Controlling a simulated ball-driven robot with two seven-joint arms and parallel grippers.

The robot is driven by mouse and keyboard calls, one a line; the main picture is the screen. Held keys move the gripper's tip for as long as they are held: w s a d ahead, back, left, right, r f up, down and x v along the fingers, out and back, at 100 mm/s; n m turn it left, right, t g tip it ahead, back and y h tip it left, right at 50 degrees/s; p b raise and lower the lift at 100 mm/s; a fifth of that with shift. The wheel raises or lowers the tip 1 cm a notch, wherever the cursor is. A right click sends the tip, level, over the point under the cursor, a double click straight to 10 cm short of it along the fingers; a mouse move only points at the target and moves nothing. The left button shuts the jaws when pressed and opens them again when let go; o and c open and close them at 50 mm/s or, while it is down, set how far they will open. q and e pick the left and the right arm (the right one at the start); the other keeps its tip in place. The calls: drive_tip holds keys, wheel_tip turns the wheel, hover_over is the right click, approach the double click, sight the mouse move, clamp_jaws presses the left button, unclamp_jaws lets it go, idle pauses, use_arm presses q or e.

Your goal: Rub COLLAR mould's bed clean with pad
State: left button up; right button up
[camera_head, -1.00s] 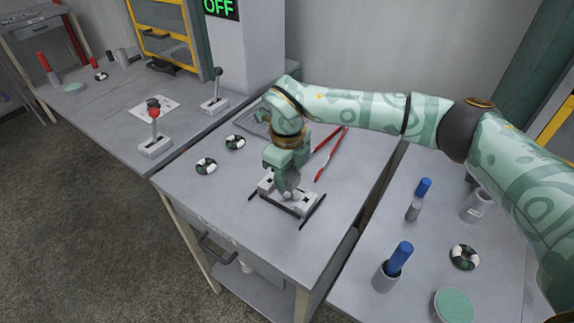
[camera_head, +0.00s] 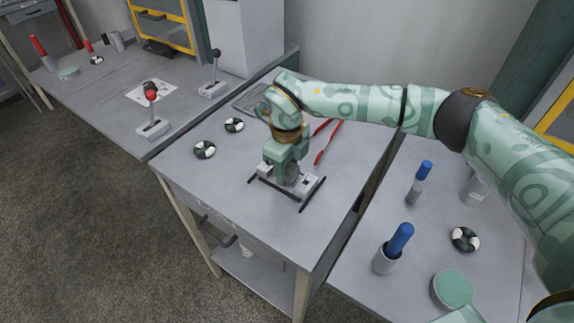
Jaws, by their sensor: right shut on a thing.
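A light grey mould (camera_head: 306,185) lies on the middle table between two dark rails. My right gripper (camera_head: 289,180) points down over the mould's middle. It is shut on a small grey thing, likely the pad (camera_head: 291,175), which is mostly hidden by the fingers. The pad looks to be at the mould's top, but I cannot tell whether it touches the bed. The gripper and wrist hide much of the bed. I cannot read a COLLAR label on the mould. My left gripper is not in view.
Two dark-and-white rings (camera_head: 204,150) lie left of the mould. Red-handled tongs (camera_head: 327,141) and a grey tray (camera_head: 250,102) lie behind. The right table holds blue-topped cylinders (camera_head: 399,240), another ring (camera_head: 464,239) and a green-topped tub (camera_head: 453,290). Levers (camera_head: 152,127) stand on the left table.

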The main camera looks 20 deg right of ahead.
drive_tip(key=shift+f, duration=0.4)
drive_tip(key=shift+a, duration=0.1)
